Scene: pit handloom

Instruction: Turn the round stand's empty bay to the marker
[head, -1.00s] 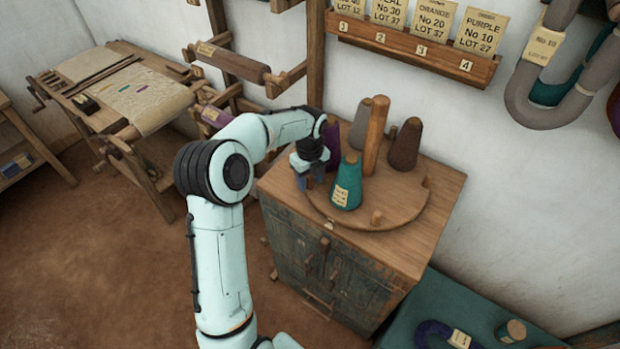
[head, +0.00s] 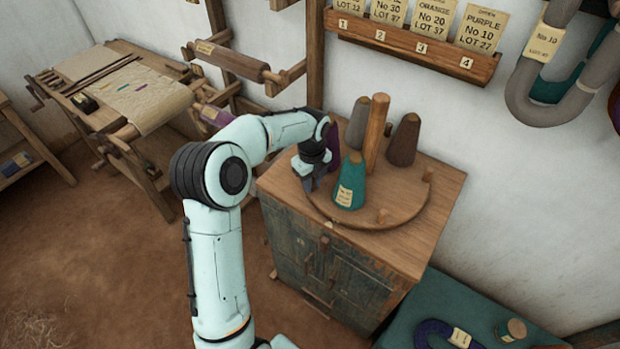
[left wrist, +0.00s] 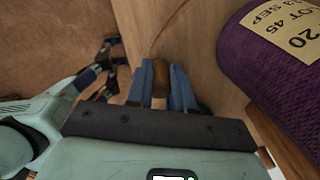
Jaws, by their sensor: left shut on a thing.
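The round stand (head: 398,212) is a wooden disc with a centre post, on top of a cabinet. It carries a teal cone (head: 350,188) at the front, a grey cone (head: 358,122) at the back, a brown cone (head: 404,140) at the right and a purple cone (head: 333,138), partly hidden by my arm. The front-right bay, between short pegs, is empty. A small pale marker (head: 327,226) sits near the cabinet's front edge, left of that bay. My left gripper (head: 309,186) is shut on a wooden peg (left wrist: 161,80) at the disc's left rim.
The purple cone (left wrist: 285,45) stands close beside my left gripper in the wrist view. A card rack (head: 410,47) and hanging yarn hanks (head: 545,95) are on the wall. A teal-topped table (head: 440,290) stands at front right.

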